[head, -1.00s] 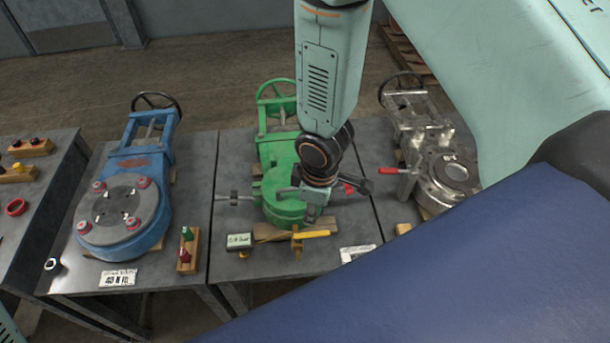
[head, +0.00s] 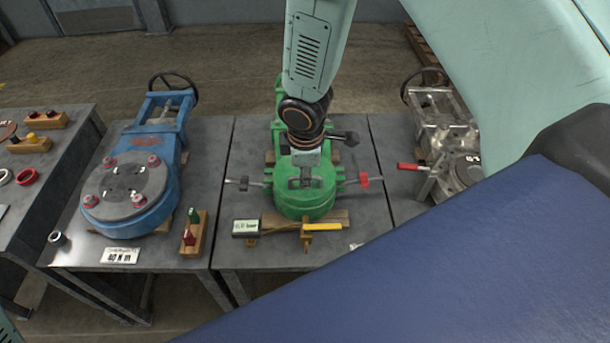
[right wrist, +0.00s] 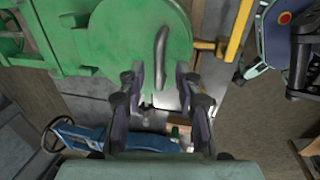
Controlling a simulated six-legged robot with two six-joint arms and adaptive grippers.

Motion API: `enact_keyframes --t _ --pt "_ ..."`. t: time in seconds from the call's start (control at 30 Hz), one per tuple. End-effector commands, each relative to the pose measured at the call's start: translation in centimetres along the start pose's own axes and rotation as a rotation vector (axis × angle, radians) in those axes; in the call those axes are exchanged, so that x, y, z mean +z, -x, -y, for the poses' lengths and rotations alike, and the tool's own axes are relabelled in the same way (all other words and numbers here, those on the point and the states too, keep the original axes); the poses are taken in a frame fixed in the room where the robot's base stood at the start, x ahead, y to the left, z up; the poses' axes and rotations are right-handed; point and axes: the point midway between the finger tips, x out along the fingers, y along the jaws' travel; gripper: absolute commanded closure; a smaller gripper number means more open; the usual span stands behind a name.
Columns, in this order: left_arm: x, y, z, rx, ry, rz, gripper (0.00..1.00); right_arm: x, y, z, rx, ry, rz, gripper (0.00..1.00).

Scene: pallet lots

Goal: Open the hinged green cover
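The green cover (head: 313,203) is a round lid on the front of the green valve on the middle table. It lies flat and looks shut. It has a curved grey handle (right wrist: 161,55), seen in the right wrist view. My right gripper (right wrist: 160,88) is open there, its fingers apart. The handle is just beyond and roughly between the fingertips; I see no grip on it. In the head view the right gripper (head: 305,172) hangs over the cover and hides part of it. My left gripper is not in view.
A grey-ended bar (head: 241,183) and a red-ended bar (head: 365,180) stick out beside the cover. A yellow-handled tool (head: 322,227) and a small display (head: 246,228) sit in front. The blue valve (head: 125,205) is left, a bare-metal valve (head: 447,150) right.

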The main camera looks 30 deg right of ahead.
Motion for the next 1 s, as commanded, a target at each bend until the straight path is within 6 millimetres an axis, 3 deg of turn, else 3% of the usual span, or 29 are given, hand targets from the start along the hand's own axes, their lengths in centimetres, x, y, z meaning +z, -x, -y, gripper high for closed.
enact_keyframes --t 0.37,0.77,1.0 --pt "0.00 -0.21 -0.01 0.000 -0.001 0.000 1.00 0.06 -0.39 -0.12 0.000 0.002 -0.001 0.66" --pt "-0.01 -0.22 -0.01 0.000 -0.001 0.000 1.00 0.07 -0.38 -0.12 0.000 0.002 -0.001 0.99" --pt "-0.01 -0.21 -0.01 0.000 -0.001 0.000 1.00 0.04 -0.36 -0.12 0.001 0.002 -0.002 1.00"
